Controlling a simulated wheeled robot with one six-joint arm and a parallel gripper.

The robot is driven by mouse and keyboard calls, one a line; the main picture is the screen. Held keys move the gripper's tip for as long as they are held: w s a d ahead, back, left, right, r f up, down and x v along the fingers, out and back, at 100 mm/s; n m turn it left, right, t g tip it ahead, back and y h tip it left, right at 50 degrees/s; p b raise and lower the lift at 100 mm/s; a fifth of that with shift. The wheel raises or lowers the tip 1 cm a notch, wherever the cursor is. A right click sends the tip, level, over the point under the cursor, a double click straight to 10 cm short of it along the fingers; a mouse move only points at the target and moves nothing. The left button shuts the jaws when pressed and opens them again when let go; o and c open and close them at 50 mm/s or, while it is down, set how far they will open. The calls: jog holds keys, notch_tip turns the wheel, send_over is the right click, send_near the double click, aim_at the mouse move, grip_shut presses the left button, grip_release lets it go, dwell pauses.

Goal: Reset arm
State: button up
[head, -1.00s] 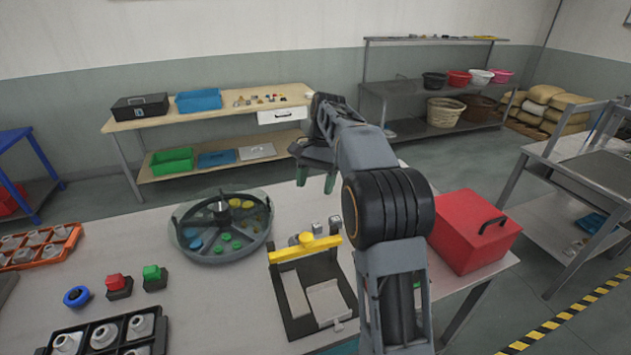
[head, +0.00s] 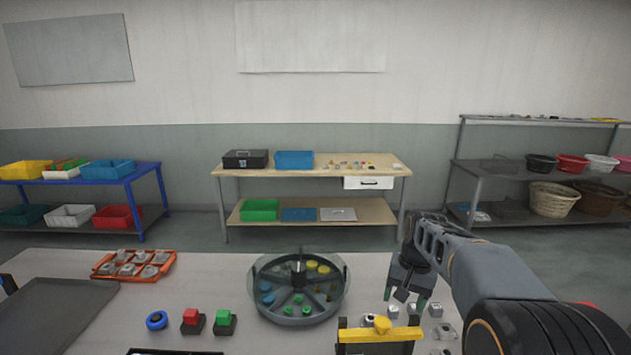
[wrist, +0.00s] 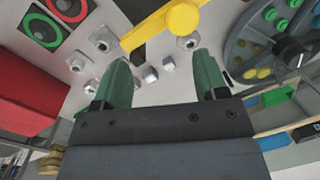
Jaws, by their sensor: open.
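My gripper (head: 405,295) hangs over the right part of the white table, fingers pointing down. In the wrist view my gripper (wrist: 163,85) shows two green fingertips spread apart with nothing between them. Below and around the tips are several small grey metal pieces (wrist: 148,75) on the table. The fixture with a yellow bar (head: 380,332) stands just in front of my gripper, and its yellow part (wrist: 180,18) shows at the top of the wrist view.
A round divided tray (head: 298,318) with coloured pieces stands left of my gripper. Red (head: 191,316) and green (head: 223,318) buttons and a blue ring (head: 157,321) lie further left. An orange rack (head: 133,265) is behind them. A red box (wrist: 30,90) shows in the wrist view.

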jog(key=s+a+n+t, duration=0.2)
jog(key=s, duration=0.6)
jog(key=s+a+n+t+h, duration=0.1)
jog(key=s+a+n+t, duration=0.1)
jog(key=s, duration=0.7)
jog(key=shift+r+t, duration=0.3)
jog(key=shift+t, duration=0.2)
